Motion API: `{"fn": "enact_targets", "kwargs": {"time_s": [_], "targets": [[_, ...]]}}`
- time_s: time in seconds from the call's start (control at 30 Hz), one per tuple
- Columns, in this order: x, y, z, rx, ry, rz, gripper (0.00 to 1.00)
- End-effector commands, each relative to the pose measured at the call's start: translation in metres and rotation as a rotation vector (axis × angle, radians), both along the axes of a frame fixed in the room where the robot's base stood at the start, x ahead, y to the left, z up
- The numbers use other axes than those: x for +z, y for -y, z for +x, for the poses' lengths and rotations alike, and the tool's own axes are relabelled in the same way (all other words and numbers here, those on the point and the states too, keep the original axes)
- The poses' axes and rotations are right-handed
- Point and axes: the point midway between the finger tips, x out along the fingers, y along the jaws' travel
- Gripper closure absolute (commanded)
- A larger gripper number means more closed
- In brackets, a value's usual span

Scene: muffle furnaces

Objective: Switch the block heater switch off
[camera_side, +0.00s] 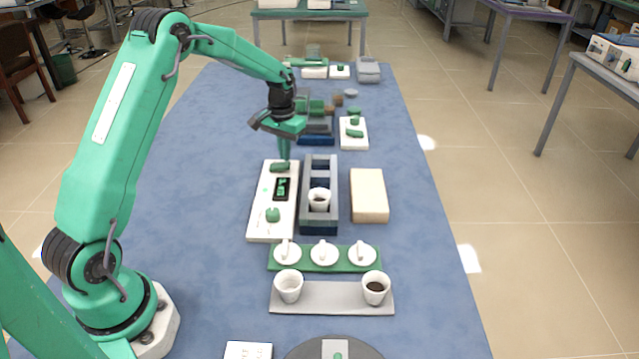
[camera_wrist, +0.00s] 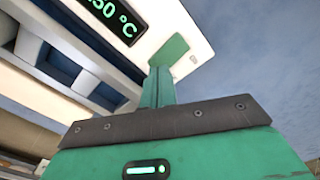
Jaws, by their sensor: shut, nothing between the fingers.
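The block heater has a white control panel (camera_side: 257,222) with a dark display (camera_side: 282,189) and a grey slotted block (camera_side: 333,190) on its right. A green rocker-like switch (camera_side: 277,168) sits at the panel's far end, and a round green knob (camera_side: 273,215) at its near end. My gripper (camera_side: 285,157) points down with its shut, empty fingers at the switch. In the wrist view my gripper (camera_wrist: 158,82) overlaps the near edge of the green switch (camera_wrist: 170,50); I cannot tell whether it touches. The display (camera_wrist: 115,15) there ends in "50 °C".
A cup of dark liquid (camera_side: 319,199) stands in the block. A beige slab (camera_side: 369,195) lies to its right. Nearer are a green rack (camera_side: 303,263) with white lids and a grey tray (camera_side: 330,297) with two cups. Another white panel (camera_side: 353,139) is farther back.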

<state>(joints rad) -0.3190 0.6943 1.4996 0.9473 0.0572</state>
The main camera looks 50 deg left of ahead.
Motion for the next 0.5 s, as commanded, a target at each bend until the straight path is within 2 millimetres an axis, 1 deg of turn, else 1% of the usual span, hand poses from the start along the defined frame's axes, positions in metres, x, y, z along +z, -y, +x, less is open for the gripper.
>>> {"fn": "enact_targets", "kwargs": {"time_s": [0.5], "targets": [[-0.0058, 0.0000, 0.0000, 0.000, 0.000, 0.000, 1.00]]}}
